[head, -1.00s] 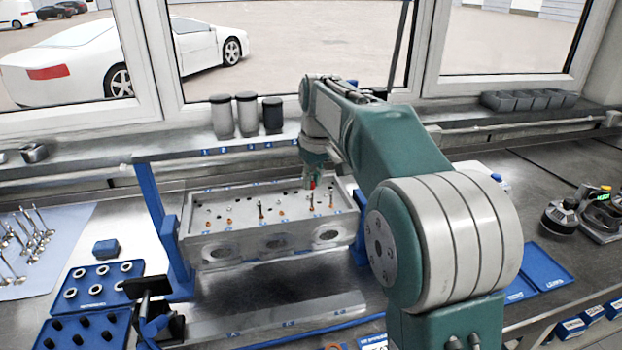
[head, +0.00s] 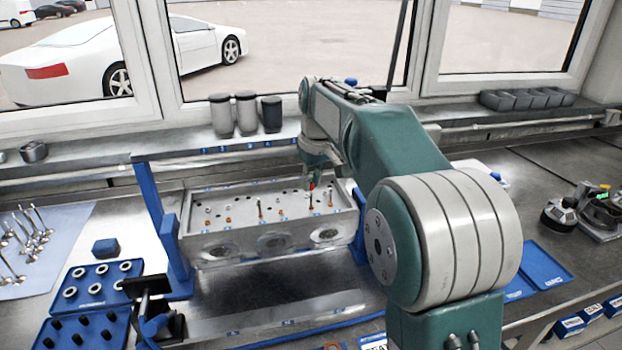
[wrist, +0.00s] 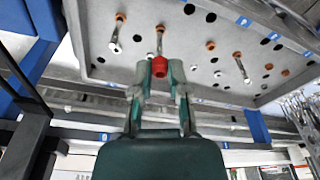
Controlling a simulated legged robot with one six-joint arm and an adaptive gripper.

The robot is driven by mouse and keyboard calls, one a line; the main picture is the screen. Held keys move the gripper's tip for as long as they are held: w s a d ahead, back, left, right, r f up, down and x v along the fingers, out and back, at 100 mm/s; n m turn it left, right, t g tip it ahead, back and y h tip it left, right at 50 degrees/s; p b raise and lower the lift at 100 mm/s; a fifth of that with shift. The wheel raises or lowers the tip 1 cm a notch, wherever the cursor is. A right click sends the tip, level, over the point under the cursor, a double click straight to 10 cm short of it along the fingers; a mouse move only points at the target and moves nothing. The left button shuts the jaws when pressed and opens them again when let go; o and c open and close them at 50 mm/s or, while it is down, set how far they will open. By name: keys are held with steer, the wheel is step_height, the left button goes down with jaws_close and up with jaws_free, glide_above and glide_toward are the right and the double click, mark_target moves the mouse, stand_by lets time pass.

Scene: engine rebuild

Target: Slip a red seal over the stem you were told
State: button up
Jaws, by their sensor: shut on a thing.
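My gripper (wrist: 159,72) is shut on a small red seal (wrist: 158,68), which sticks out past the fingertips. In the head view the seal (head: 312,186) is a red speck above the right part of the grey cylinder head (head: 210,246). Thin metal stems rise from orange-brown collars on the head. One stem (head: 261,209) is near the middle and another (head: 331,198) is at the right. In the wrist view, one stem (wrist: 115,36) is left of the seal and another (wrist: 241,67) is right of it. The seal appears apart from both.
Blue posts (head: 176,255) hold the cylinder head at its ends. Blue trays with rings (head: 96,283) and dark plugs (head: 80,330) lie at left, beside loose valves (head: 25,235) on a pale mat. Dark canisters (head: 246,113) stand on the sill behind.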

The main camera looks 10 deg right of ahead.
steer(key=shift+f, duration=0.8)
steer(key=o, duration=0.7)
steer(key=shift+o, duration=0.2)
step_height(320, 180, up, 12)
steer(key=s, duration=0.2)
steer(key=s+f+m+t, duration=0.2)
steer(key=s, duration=1.2)
steer(key=s+f+m+t, duration=0.2)
steer(key=s+f, duration=1)
steer(key=s, duration=0.2)
steer(key=shift+s+f+h, duration=0.3)
steer(key=shift+s+f, duration=0.05)
steer(key=shift+s, duration=0.05)
